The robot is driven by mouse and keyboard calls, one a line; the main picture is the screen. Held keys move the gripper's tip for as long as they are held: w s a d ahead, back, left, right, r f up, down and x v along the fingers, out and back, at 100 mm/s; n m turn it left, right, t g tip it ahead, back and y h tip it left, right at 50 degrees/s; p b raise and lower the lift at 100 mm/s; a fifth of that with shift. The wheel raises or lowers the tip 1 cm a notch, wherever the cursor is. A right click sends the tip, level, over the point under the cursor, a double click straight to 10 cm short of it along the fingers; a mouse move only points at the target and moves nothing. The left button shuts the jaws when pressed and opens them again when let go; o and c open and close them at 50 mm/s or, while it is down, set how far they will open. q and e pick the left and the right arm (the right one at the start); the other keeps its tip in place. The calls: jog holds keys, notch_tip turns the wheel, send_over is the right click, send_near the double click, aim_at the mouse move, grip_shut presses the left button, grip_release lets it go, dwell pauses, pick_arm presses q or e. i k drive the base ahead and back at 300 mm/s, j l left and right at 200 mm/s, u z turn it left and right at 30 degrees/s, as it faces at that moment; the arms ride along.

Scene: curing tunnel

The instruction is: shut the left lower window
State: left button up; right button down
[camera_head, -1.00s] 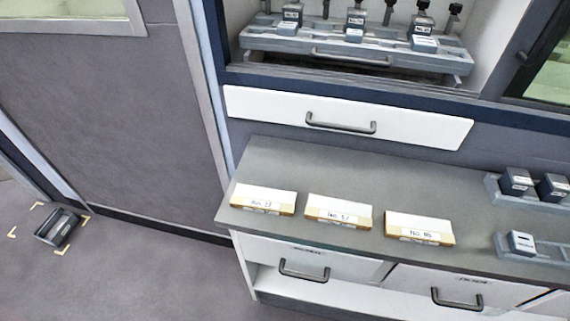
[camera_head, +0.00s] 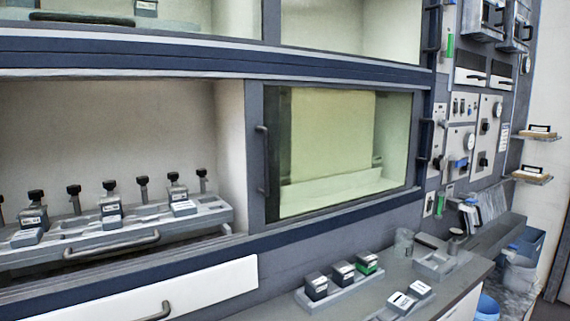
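The lower bay of the tunnel front shows at left and centre. Its left opening (camera_head: 120,125) is uncovered. Inside it stands a grey tray (camera_head: 200,219) with a front handle and several black-knobbed pieces. A framed glass window (camera_head: 340,145) covers the right part of the lower bay. An upright dark handle (camera_head: 263,160) is on its left frame, and another dark handle (camera_head: 425,140) is at its right edge. I cannot tell whether one pane or two overlapping panes stand there. Neither of my grippers is in view.
A white drawer front (camera_head: 200,292) with a handle sits below the left opening. The grey counter (camera_head: 375,292) at lower right bears a rack (camera_head: 345,288) of small dark blocks, one green. Wall gauges and panels (camera_head: 470,130) are at right. A blue bin (camera_head: 525,245) stands beyond.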

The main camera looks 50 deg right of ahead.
aim_at(258, 137)
jog(key=z, duration=2)
